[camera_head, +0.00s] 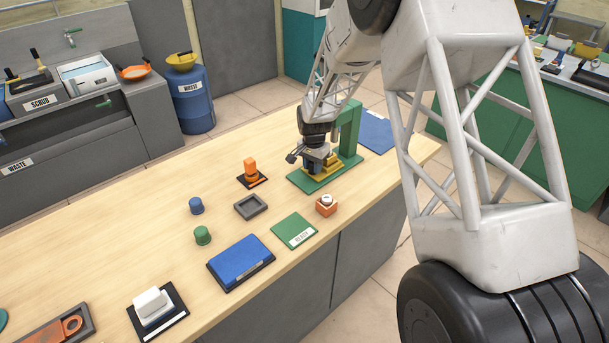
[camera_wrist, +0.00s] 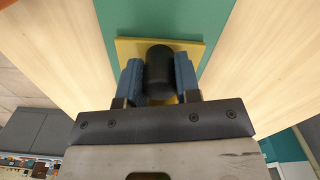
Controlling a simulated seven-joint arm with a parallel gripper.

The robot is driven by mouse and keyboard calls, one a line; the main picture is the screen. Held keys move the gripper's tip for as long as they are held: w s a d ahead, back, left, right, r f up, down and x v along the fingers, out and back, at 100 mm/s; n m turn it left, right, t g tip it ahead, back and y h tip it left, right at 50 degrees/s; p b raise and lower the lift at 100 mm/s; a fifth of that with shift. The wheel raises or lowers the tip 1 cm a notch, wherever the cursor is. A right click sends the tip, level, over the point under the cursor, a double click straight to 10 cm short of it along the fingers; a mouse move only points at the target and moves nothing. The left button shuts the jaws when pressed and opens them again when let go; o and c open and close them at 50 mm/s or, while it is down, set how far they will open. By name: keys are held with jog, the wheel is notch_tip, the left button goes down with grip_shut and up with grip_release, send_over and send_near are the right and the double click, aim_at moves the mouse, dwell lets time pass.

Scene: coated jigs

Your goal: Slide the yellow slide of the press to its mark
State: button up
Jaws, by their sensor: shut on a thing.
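The green press (camera_head: 349,131) stands toward the far right end of the wooden table, with an upright column and a flat green base (camera_head: 303,181). Its yellow slide (camera_head: 324,172) lies on the base under my gripper. In the wrist view, the yellow slide (camera_wrist: 193,48) is a flat plate on the green base (camera_wrist: 165,17) with a dark upright knob (camera_wrist: 159,70) on it. My gripper (camera_wrist: 158,78) points down, its two blue fingers shut on the knob from both sides. The mark cannot be made out in either view.
An orange piece on a dark plate (camera_head: 251,173), a grey square tray (camera_head: 253,206), an orange block with a button (camera_head: 326,205) and a green pad (camera_head: 294,231) lie left of and in front of the press. A blue mat (camera_head: 376,133) lies behind it.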

jog(key=shift+w+d, duration=0.4)
jog(key=shift+d, duration=0.05)
jog(key=shift+w+d, duration=0.6)
jog(key=o, duration=1)
jog(key=shift+r, duration=0.1)
